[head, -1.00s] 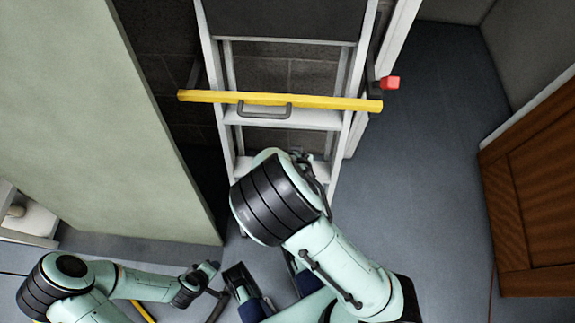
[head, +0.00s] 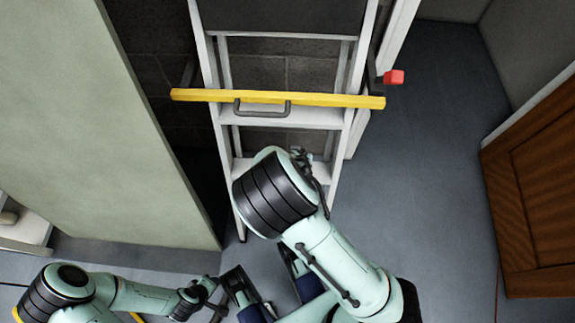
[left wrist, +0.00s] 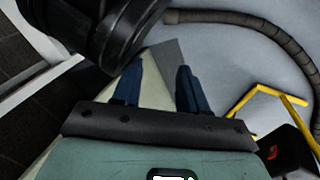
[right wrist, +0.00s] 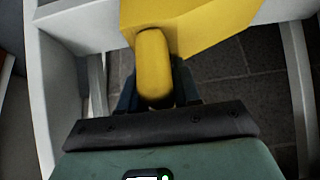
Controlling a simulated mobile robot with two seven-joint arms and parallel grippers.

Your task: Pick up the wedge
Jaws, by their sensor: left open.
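In the head view my left arm reaches low along the bottom left, and the wedge cannot be made out there. My right gripper (right wrist: 155,90) has its fingers on both sides of a rounded yellow handle (right wrist: 153,60). In the head view my right arm hides this gripper.
A white stepladder (head: 337,150) stands against a dark block wall, with a yellow bar (head: 330,100) across it. A large pale green panel (head: 80,130) is on the left, a brown wooden door (head: 540,190) on the right. A dark hose (left wrist: 250,22) lies on the floor.

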